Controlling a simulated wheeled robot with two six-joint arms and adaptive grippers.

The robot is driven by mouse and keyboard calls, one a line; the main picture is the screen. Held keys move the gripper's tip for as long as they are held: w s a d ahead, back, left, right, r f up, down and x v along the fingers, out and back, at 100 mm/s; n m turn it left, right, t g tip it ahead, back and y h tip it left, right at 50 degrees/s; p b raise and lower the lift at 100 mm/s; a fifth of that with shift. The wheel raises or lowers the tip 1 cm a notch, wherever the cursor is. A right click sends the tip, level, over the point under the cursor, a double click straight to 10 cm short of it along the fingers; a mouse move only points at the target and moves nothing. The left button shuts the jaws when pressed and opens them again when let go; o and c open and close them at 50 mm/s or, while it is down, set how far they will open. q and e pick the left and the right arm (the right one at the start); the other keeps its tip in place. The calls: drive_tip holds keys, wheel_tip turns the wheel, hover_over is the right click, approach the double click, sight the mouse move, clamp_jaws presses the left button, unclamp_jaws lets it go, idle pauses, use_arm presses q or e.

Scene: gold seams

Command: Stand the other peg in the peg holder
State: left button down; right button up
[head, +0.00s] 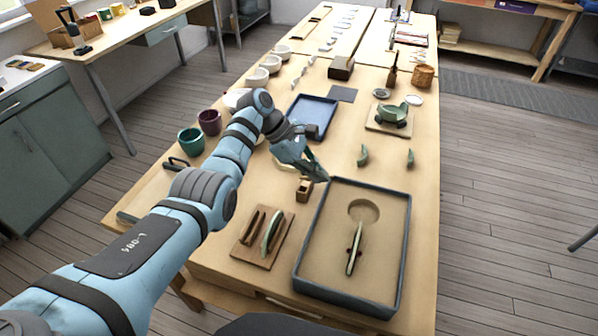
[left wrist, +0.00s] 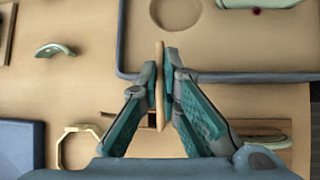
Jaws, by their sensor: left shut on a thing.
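My left gripper (head: 324,177) is over the far left corner of the sand tray (head: 400,262). In the left wrist view its fingers (left wrist: 163,90) are shut on a slim tan wooden peg (left wrist: 159,70). A small wooden block (head: 305,190), which looks like the peg holder, stands on the table just left of the sand tray, close below the gripper. I cannot tell whether a peg stands in it. My right gripper is not in view.
The sand tray holds a green shard (head: 354,250) and a round hollow. A wooden board (head: 245,252) with a green piece and a brown piece lies nearer me. A blue tray (head: 322,104), green shards (head: 363,155) and a green bowl (head: 391,114) are farther back.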

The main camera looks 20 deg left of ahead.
use_arm(q)
drive_tip(key=n+t+h+b, duration=0.6)
drive_tip(key=shift+w+f, duration=0.2)
drive_tip(key=shift+f, duration=0.2)
drive_tip(key=a+n+t+b, duration=0.1)
drive_tip(key=a+t+b, duration=0.1)
drive_tip(key=b, duration=0.1)
drive_tip(key=a+f+n+t+b, duration=0.1)
drive_tip(key=a+t+b, duration=0.1)
drive_tip(key=b, duration=0.1)
drive_tip(key=w+a+f+n+t+h+b, duration=0.1)
drive_tip(key=a+t+b, duration=0.1)
drive_tip(key=t, duration=0.1)
drive_tip(key=shift+f+n+b, duration=0.2)
drive_tip(key=shift+n+b, duration=0.2)
drive_tip(key=shift+s, duration=0.1)
drive_tip(key=shift+r, duration=0.1)
drive_tip(key=shift+f, duration=0.2)
drive_tip(key=shift+f, duration=0.5)
idle(1.5)
drive_tip(key=c, duration=1.7)
unclamp_jaws()
